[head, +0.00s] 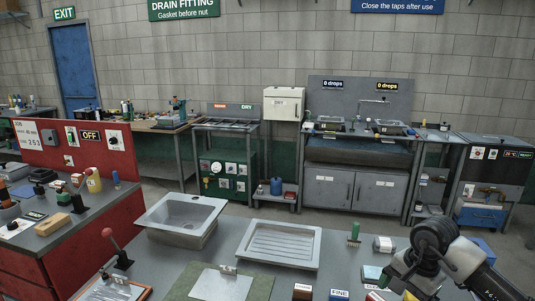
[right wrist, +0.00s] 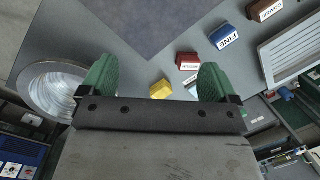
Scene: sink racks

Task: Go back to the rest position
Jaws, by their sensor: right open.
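My right arm comes in at the lower right of the head view and reaches over the grey worktop (head: 225,250). In the right wrist view my right gripper (right wrist: 155,78) has its two green fingers wide apart, with nothing held between them. A small yellow block (right wrist: 160,88) shows between the fingers, on the worktop beyond them; I see no contact. My left gripper is not in view.
The worktop holds a sink basin (head: 180,218), a ribbed drainer tray (head: 279,244), a green-handled brush (head: 355,234) and a white-and-grey can (head: 383,244). A blue FINE block (right wrist: 225,35), red block (right wrist: 187,61) and round metal bowl (right wrist: 52,90) lie near my right gripper.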

